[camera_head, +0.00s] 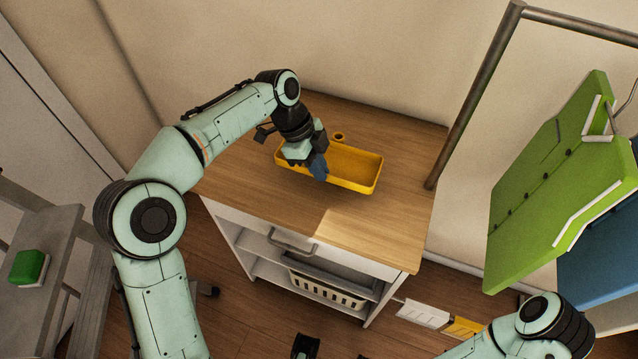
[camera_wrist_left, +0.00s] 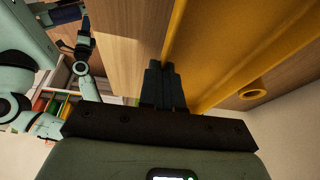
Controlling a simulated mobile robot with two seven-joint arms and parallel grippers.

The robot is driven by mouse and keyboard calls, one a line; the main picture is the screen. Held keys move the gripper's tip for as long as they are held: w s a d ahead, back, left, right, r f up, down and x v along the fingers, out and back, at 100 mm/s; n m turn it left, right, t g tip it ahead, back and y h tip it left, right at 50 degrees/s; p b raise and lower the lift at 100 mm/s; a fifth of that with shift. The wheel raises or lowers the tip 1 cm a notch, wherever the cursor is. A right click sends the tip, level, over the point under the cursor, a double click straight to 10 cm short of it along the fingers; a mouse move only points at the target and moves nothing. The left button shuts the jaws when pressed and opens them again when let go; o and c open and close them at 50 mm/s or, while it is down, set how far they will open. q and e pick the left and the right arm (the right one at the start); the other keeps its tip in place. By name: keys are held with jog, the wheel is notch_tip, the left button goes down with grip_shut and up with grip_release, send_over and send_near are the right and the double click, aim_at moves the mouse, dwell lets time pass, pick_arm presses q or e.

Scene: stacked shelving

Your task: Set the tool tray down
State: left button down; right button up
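The tool tray (camera_head: 377,178) is a yellow, shallow, long tray with a small ring on its far side, over the wooden top of the cabinet (camera_head: 365,228). I cannot tell whether its base touches the wood or hangs slightly above it. My left gripper (camera_head: 319,167) reaches down at the tray's left part. In the left wrist view its fingers (camera_wrist_left: 164,85) are close together on the tray's long wall (camera_wrist_left: 178,40), hiding part of it. My right gripper (camera_head: 305,346) shows only partly at the bottom edge, away from the tray; its fingers are unclear.
The wooden top is clear around the tray, mostly at the front and right. A metal rack post (camera_head: 470,105) stands at the right, with green (camera_head: 550,180) and blue hanging items. A grey bench with a green block (camera_head: 29,266) is at the left. A basket (camera_head: 325,290) sits below.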

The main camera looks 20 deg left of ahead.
pick_arm(q)
notch_tip(320, 180, down, 5)
jog(key=shift+f+b, duration=0.15)
jog(key=shift+b, duration=0.25)
jog(key=c, duration=1.3)
grip_release()
jog(key=shift+f, duration=0.1)
jog(key=shift+c, duration=0.2)
jog(key=p+v, duration=0.2)
jog(key=v, duration=1)
